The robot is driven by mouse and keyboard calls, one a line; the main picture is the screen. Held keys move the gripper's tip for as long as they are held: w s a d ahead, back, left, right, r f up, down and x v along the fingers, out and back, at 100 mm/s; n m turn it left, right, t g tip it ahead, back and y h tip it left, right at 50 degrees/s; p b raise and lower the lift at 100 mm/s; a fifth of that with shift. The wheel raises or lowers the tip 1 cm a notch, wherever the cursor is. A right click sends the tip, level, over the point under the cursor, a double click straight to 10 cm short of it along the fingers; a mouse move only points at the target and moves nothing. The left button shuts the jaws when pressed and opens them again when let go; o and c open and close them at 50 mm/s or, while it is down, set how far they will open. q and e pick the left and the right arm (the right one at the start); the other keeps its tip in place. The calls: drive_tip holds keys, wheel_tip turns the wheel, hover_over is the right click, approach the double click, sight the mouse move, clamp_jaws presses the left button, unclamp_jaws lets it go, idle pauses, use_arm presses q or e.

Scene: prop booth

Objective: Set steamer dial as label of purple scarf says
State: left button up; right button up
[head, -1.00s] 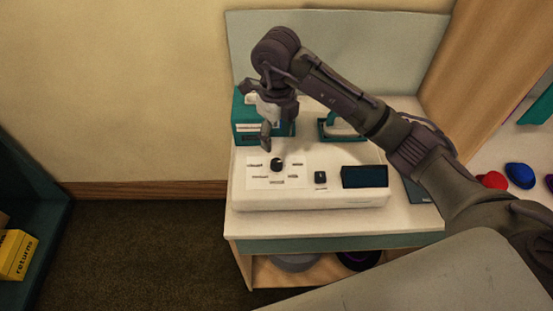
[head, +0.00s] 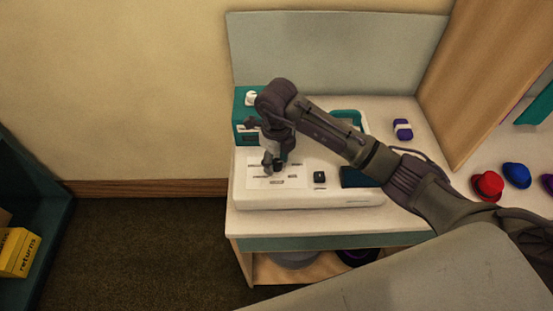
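The steamer (head: 310,196) is a low white unit on the table, with a pale dial panel (head: 256,180) at its left. Small dark marks sit around the dial on this panel, too small to read. My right gripper (head: 273,163) points down at the black dial, its fingertips at or just over it. The gripper covers most of the dial, so its setting and any grip on it are hidden. A small folded purple-blue bundle with a white band (head: 403,129) lies at the back right; it may be the scarf. No label text is readable. My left gripper is out of view.
A black square button (head: 320,177) and a dark panel (head: 355,177) sit right of the dial. A teal box (head: 243,128) and a teal handle (head: 345,116) stand behind. Red (head: 488,186) and blue (head: 517,175) hats lie right. A yellow "returns" box (head: 17,252) is far left.

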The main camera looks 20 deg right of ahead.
clamp_jaws()
drive_tip(key=shift+m, duration=0.3)
drive_tip(key=m, duration=0.4)
drive_tip(key=shift+b, duration=0.3)
drive_tip(key=m, duration=0.5)
drive_tip(key=shift+m, duration=0.3)
drive_tip(key=m, duration=0.4)
drive_tip(key=shift+r+m, duration=0.1)
drive_tip(key=shift+m, duration=0.2)
drive_tip(key=m+p, duration=0.1)
drive_tip(key=m, duration=0.3)
drive_tip(key=shift+m, duration=0.4)
drive_tip(key=shift+w, duration=0.1)
